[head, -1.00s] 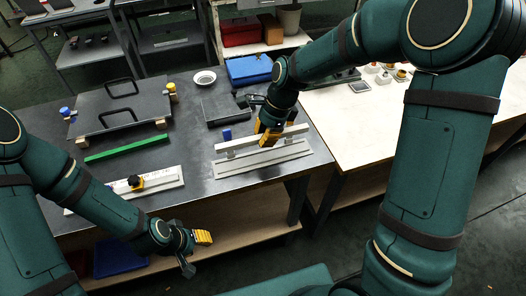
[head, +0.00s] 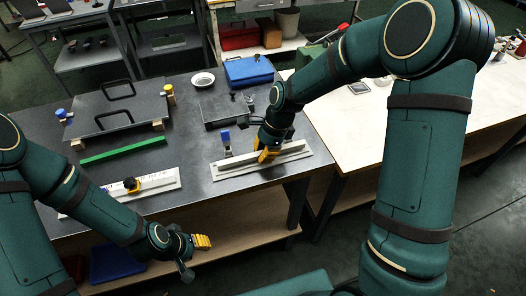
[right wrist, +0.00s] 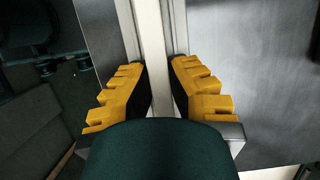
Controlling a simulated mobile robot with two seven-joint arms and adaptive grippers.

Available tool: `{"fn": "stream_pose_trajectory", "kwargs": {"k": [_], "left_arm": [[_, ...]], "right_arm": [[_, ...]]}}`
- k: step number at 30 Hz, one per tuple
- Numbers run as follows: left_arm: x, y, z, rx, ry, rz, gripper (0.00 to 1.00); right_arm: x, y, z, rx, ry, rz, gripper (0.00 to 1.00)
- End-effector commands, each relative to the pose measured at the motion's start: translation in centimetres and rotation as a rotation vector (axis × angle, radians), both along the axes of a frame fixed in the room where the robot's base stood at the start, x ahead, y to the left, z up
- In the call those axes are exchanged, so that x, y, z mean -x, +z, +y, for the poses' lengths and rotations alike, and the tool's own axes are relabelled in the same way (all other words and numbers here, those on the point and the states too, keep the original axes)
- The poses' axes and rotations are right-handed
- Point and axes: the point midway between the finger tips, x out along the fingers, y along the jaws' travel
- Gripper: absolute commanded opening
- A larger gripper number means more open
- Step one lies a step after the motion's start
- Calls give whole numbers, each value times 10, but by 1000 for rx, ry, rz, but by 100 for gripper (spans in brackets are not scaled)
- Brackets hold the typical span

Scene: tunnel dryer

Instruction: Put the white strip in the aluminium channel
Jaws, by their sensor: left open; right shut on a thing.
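The aluminium channel (head: 228,171) lies near the front right corner of the grey table. My right gripper (head: 267,156) points down over its middle and is shut on the white strip (head: 291,147). The strip runs lengthwise along the channel. In the right wrist view the white strip (right wrist: 153,40) passes between the yellow fingers, with pale channel edges (right wrist: 178,25) on both sides. I cannot tell whether it is fully seated or slightly above the channel. My left gripper (head: 196,256) is open and empty in front of the table's front edge.
A pale rail (head: 160,183) with a black-knobbed yellow clamp lies front left, a green bar (head: 123,150) behind it. A blue-topped item (head: 226,138) stands just behind the channel. A dark plate with handles (head: 117,108) and a blue box (head: 249,71) are farther back.

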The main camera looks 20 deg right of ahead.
Motion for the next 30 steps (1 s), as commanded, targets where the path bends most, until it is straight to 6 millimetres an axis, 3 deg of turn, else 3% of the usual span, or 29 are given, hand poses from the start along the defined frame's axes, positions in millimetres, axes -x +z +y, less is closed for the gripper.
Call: {"fn": "stream_pose_trajectory", "kwargs": {"k": [10, 11, 12, 24, 30], "left_arm": [[-1, -3, 0, 0, 1, -2, 43], [-1, -3, 0, 0, 1, -2, 43], [-1, -3, 0, 0, 1, -2, 43], [-1, -3, 0, 0, 1, -2, 43], [1, 5, 0, 0, -1, 2, 43]], "right_arm": [[1, -9, 0, 0, 1, 5, 0], [2, -10, 0, 0, 0, 6, 24], [2, -10, 0, 1, 0, 7, 36], [3, -10, -1, 2, -1, 11, 36], [1, 13, -4, 3, -3, 5, 36]]}}
